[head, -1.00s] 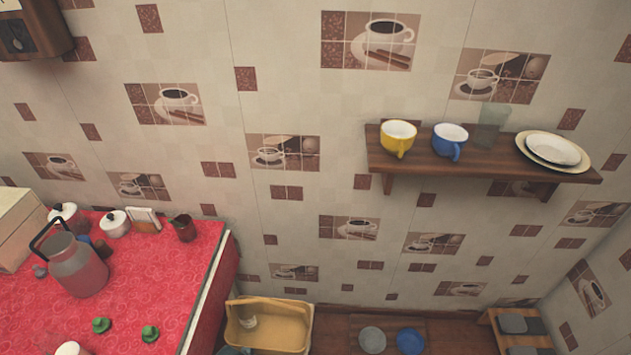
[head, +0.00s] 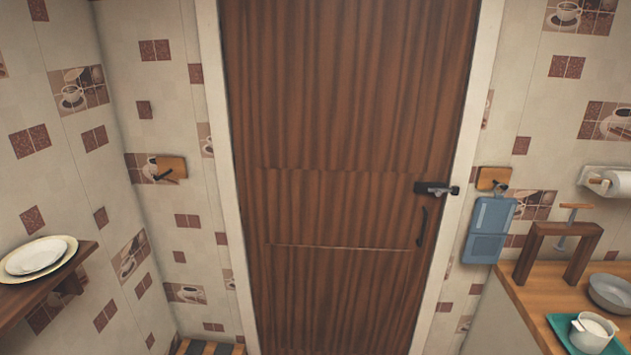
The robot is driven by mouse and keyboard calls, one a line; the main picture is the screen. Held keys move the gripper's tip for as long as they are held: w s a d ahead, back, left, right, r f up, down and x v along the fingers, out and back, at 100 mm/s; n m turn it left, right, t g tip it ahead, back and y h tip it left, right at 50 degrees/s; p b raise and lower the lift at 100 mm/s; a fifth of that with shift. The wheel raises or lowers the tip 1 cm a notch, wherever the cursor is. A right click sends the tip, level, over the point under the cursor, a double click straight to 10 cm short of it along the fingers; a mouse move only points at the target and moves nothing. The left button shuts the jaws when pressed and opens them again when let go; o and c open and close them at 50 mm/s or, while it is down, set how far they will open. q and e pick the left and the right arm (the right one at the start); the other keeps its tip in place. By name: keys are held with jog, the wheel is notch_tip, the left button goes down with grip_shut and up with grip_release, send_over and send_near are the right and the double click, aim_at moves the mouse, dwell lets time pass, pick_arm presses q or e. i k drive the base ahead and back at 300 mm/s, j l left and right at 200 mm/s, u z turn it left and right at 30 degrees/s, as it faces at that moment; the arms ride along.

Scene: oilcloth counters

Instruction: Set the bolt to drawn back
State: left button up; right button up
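A brown wooden door (head: 340,130) in a white frame stands ahead in the head view, and it looks closed. A bolt (head: 436,189) with a dark plate and a metallic bar sits on the door's right edge, above a dark pull handle (head: 422,227). The bar's end reaches toward the frame on the right; at this size I cannot tell for certain whether it is shot or drawn back. Neither of my grippers shows in the view.
A shelf (head: 70,272) with plates juts in at the left. A wooden counter (head: 540,300) at the lower right holds a wooden stand (head: 556,232), a grey bowl (head: 612,292) and a teal tray (head: 560,322) with a white cup. A blue board (head: 488,228) hangs beside the door.

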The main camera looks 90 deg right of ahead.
aim_at(436, 191)
jog(key=z, duration=3.75)
